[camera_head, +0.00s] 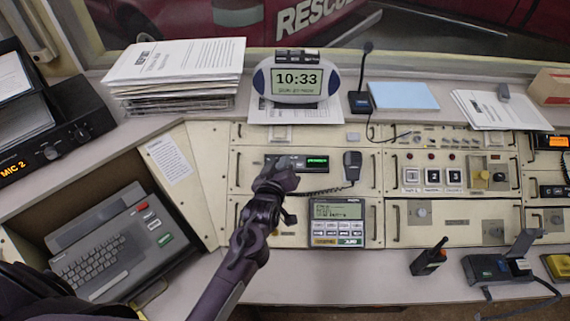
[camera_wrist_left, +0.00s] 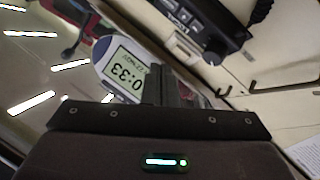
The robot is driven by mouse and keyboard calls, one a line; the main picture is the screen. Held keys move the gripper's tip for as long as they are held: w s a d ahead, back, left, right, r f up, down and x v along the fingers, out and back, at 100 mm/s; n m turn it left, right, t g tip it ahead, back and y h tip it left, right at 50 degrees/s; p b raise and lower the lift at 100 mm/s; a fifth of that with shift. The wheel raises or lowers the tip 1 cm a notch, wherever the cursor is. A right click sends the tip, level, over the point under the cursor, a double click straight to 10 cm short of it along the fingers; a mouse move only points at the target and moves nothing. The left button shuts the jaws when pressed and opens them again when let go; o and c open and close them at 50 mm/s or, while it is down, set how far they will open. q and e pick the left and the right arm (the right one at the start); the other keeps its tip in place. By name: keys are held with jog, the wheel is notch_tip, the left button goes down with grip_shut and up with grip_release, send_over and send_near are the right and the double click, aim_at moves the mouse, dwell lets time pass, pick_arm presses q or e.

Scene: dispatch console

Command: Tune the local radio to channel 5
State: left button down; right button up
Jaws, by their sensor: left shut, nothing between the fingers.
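A slim black radio (camera_head: 316,161) with a small green display is set in the upper console panel in the head view; its display text is too small to read. A hand microphone (camera_head: 352,166) on a coiled cord hangs at its right. My left gripper (camera_head: 283,166) is shut and empty in front of the radio's left part and hides some of it. I cannot tell if it touches. In the left wrist view, the shut fingers (camera_wrist_left: 167,85) point toward the clock, and a black unit with a knob (camera_wrist_left: 187,20) shows at the top. My right gripper is not in view.
A clock (camera_head: 297,80) reading 10:33 stands on the shelf above, beside a paper stack (camera_head: 175,70). A grey keypad unit with a screen (camera_head: 337,222) sits below the radio. Another radio with an orange display (camera_head: 553,142) is at the far right. The front ledge has free room.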

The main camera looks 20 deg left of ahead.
pick_arm(q)
jog(key=r+n+p, duration=0.1)
jog(key=n, duration=0.4)
jog(key=s+r+n+h+p, duration=0.1)
jog(key=n, duration=0.5)
jog(key=s+r+n+p, duration=0.1)
jog(key=n, duration=0.4)
jog(key=shift+d+r+n, duration=0.1)
jog(key=shift+r+n, duration=0.05)
jog(key=shift+n, duration=0.15)
jog(key=shift+w+a+f+b, duration=0.2)
jog(key=shift+w+f+b, duration=0.6)
jog(key=shift+f+b, duration=0.5)
jog(key=shift+w+a+f+b, duration=0.25)
jog(key=shift+w+f+b, duration=0.5)
jog(key=shift+f+b, duration=0.5)
jog(key=shift+w+a+f+b, duration=0.2)
jog(key=shift+w+f+b, duration=0.6)
jog(key=shift+f+b, duration=0.45)
